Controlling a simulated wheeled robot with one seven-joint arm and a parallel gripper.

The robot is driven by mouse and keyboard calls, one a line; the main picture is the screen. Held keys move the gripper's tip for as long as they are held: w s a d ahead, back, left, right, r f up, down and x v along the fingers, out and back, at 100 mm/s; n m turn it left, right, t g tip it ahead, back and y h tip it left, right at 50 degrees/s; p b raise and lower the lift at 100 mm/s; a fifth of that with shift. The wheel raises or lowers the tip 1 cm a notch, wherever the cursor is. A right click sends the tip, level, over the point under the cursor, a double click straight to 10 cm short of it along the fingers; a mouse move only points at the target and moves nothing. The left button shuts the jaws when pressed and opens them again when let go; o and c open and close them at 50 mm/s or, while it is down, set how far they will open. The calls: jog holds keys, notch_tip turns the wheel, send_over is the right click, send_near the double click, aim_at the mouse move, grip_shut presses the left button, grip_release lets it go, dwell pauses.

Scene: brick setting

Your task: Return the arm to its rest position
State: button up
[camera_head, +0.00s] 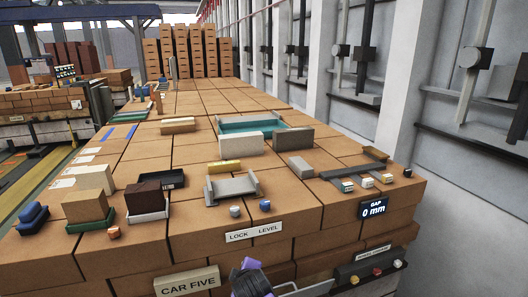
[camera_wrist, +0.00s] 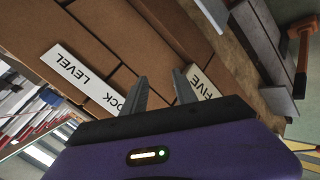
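My gripper (camera_wrist: 160,84) shows in the wrist view with its two grey fingers apart and nothing between them. Brick surface shows through the gap. In the head view a purple part of my arm (camera_head: 250,280) is at the bottom edge, in front of the brick stack, and the fingers cannot be made out there. The "LOCK LEVEL" sign (camera_head: 253,232) is on the front of the stack, and the "CAR FIVE" sign (camera_head: 187,282) is lower left of the arm.
The brick top (camera_head: 290,205) holds a grey channel piece (camera_head: 232,187), a yellow block (camera_head: 224,167), a tan brick (camera_head: 85,206) and a dark brown brick (camera_head: 145,197). A "GAP 0 mm" display (camera_head: 373,208) and a button box (camera_head: 370,269) are at right. A hammer (camera_wrist: 303,50) shows in the wrist view.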

jog(key=s+d+r+m+t+b, duration=0.1)
jog(key=s+d+m+b, duration=0.2)
jog(key=s, duration=1.6)
jog(key=s+d+r+m+t+h+b, duration=0.1)
jog(key=s+d+m, duration=0.6)
jog(key=s+d, duration=0.7)
jog(key=s+d+r+m+t+h+b, duration=0.1)
jog(key=s+d+m+b, duration=0.4)
jog(key=s, duration=1.8)
jog(key=d+r+t, duration=0.1)
jog(key=d+t, duration=0.1)
jog(key=d, duration=0.2)
jog(key=shift+s+d, duration=0.25)
jog(key=shift+s, duration=0.05)
